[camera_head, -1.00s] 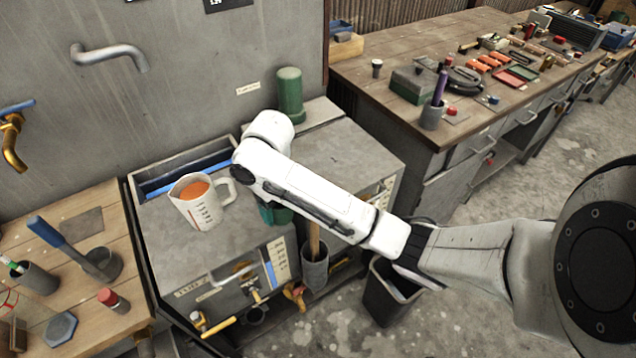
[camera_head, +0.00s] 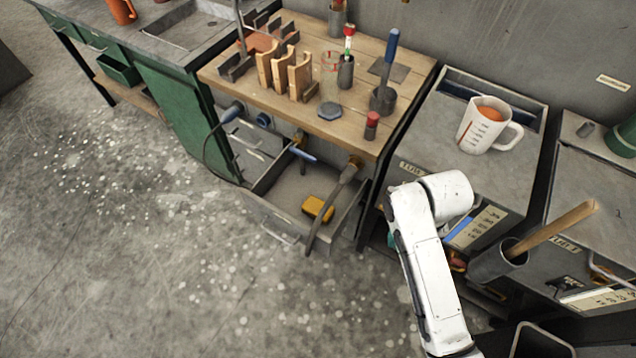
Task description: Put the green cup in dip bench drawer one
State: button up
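I cannot make out the green cup in the head view now. A green cylindrical object (camera_head: 624,138) at the right edge is cut off by the frame and stands on the far cabinet. My white arm reaches up from the bottom, and its outer end is over the front of the grey cabinet. My gripper is hidden behind the arm, so whether it holds anything does not show. A grey drawer (camera_head: 268,211) stands pulled out under the wooden bench (camera_head: 226,73), with a yellow object (camera_head: 318,209) inside. Which drawer is number one does not show.
A jug (camera_head: 483,127) with orange contents stands on the grey cabinet (camera_head: 437,139). A blue-handled tool (camera_head: 388,70) and red-capped container (camera_head: 371,125) stand on the wooden bench. A small green drawer (camera_head: 119,71) is open at left. The floor (camera_head: 150,250) is clear.

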aim_at(292, 193)
jog(key=i+j, duration=0.2)
jog(key=j, duration=0.25)
jog(key=i+j, duration=0.25)
jog(key=j, duration=0.2)
jog(key=i+j+u, duration=0.1)
jog(key=j, duration=0.35)
jog(key=i+j, duration=0.6)
jog(key=j, duration=0.25)
